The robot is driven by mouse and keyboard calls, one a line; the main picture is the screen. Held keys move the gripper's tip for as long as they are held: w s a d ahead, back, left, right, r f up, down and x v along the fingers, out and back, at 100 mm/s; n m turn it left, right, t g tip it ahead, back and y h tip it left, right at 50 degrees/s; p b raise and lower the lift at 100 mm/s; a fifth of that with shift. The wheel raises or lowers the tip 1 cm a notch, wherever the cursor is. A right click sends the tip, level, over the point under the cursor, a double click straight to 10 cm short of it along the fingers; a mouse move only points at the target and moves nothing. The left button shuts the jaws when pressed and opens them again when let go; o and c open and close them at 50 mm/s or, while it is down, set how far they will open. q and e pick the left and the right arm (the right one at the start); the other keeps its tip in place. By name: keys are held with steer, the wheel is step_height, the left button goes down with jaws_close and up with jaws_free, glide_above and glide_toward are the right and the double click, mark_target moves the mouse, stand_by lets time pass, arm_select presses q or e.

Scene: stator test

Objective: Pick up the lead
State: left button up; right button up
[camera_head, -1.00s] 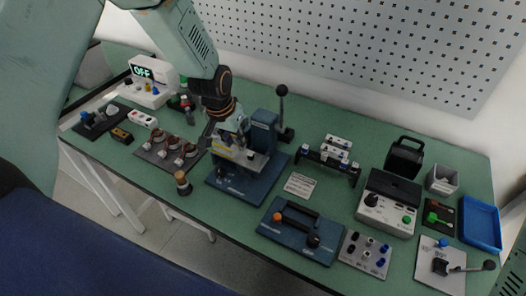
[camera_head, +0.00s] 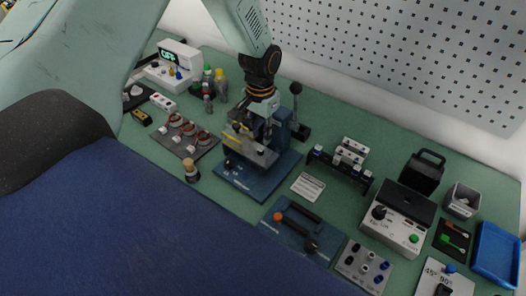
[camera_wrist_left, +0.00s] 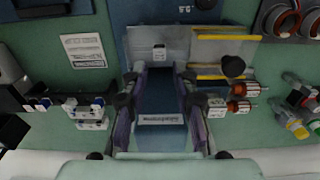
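My left gripper (camera_head: 258,124) is over the blue press-like fixture (camera_head: 262,177), low and close to its upper parts. In the left wrist view, my left gripper (camera_wrist_left: 161,103) has its two fingers apart, with blue fixture surface between them and nothing clearly held. Two red-orange parts with dark bands (camera_wrist_left: 241,89) lie right of the fingers; they may be lead ends, but I cannot tell. A black tray (camera_head: 452,238) at the right holds thin red and green pieces that look like leads. My right gripper is out of view.
A stator tray (camera_head: 206,153) and bottles (camera_head: 219,80) stand left of the fixture. A printed card (camera_head: 308,187), a blue plate with a black handle (camera_head: 300,227), a grey tester (camera_head: 400,216) and a blue bin (camera_head: 497,253) are to the right. A pegboard (camera_head: 400,50) stands behind.

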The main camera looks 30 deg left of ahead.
mark_target(260, 149)
arm_select(q)
step_height(260, 149, down, 5)
steer(key=shift+s+a+p, duration=0.1)
steer(key=shift+a+p, duration=0.05)
steer(key=shift+p, duration=0.15)
steer(key=shift+s+f, duration=0.2)
steer(key=shift+f, duration=0.05)
steer(key=shift+d, duration=0.2)
steer(key=shift+w, duration=0.1)
steer(key=shift+w+f, duration=0.1)
steer(key=shift+w, duration=0.05)
steer(key=shift+c, duration=1.3)
steer(key=shift+a, duration=0.1)
steer(key=c, duration=0.3)
jaws_close()
